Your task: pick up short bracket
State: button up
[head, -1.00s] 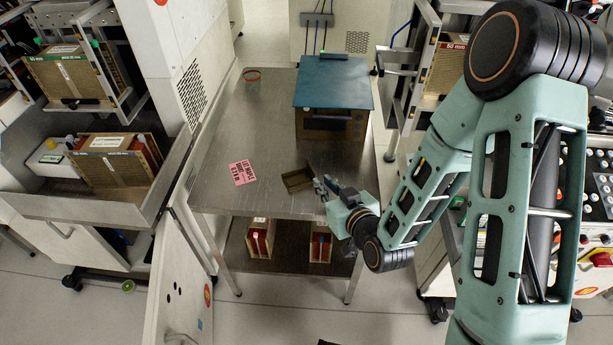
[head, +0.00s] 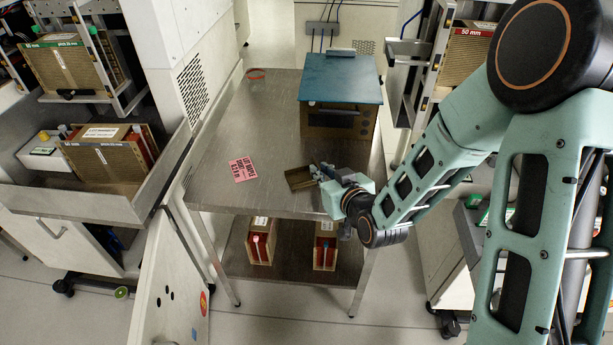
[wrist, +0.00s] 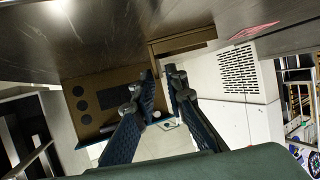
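The short bracket appears to be the small brown angled piece (head: 298,178) lying on the metal table, near its front edge. My gripper (head: 322,172) is low over the table just right of it, its fingers pointing left toward it. In the wrist view the brown piece (wrist: 185,42) shows just beyond the fingertips (wrist: 160,71). A gap remains between the fingers, with nothing clearly clamped in it. Whether a fingertip touches the piece I cannot tell.
A brown box with a blue lid (head: 340,78) stands behind my gripper on the table (head: 225,140). A pink card (head: 243,170) lies to the left, a red ring (head: 256,74) at the back. Two boxed items (head: 262,245) stand on the lower shelf. The table's left half is mostly clear.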

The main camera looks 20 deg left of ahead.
aim_at(312, 162)
jog(key=x, duration=0.4)
jog(key=shift+w+f+b, duration=0.2)
jog(key=shift+b, duration=0.1)
jog(key=shift+c, duration=0.2)
grip_shut()
jog(key=shift+r, duration=0.15)
